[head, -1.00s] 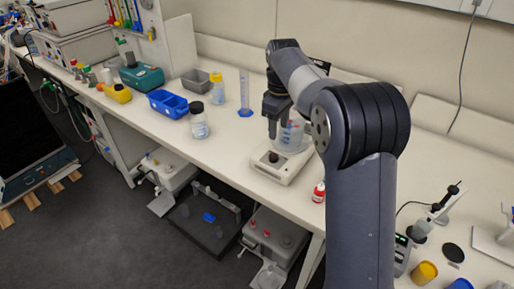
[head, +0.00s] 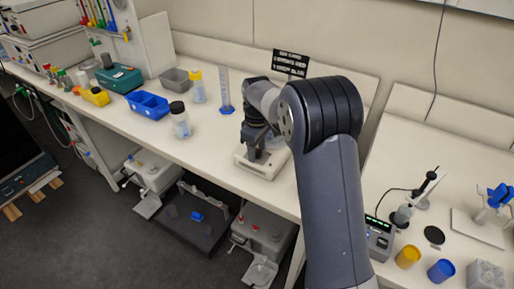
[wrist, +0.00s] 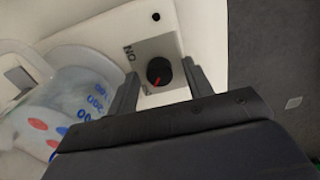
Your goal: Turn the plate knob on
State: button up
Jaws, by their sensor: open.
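The plate knob (wrist: 159,71) is a round black dial with a red mark, on the front panel of a white hot plate (head: 262,166). In the wrist view the letters "NO" show beside it on the grey panel. My gripper (wrist: 164,80) is open, with one finger on each side of the knob in that view. Whether the fingers touch the knob I cannot tell. In the head view my gripper hides the knob. A clear beaker (wrist: 75,95) with blue numbers and red and blue shapes stands on the plate, beside my left finger.
On the bench, a blue measuring cylinder (head: 225,95), a dark-capped jar (head: 180,122) and a blue bin (head: 148,104) stand left of the plate. A yellow cup (head: 407,257) and a blue cup (head: 441,270) stand at the right. The bench's front edge is close to the plate.

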jog(key=c, duration=1)
jog(key=shift+m, duration=0.4)
jog(key=m, duration=0.4)
jog(key=shift+p, duration=0.3)
jog(key=m, duration=0.9)
jog(key=shift+p, duration=0.3)
jog(key=shift+m, duration=1.9)
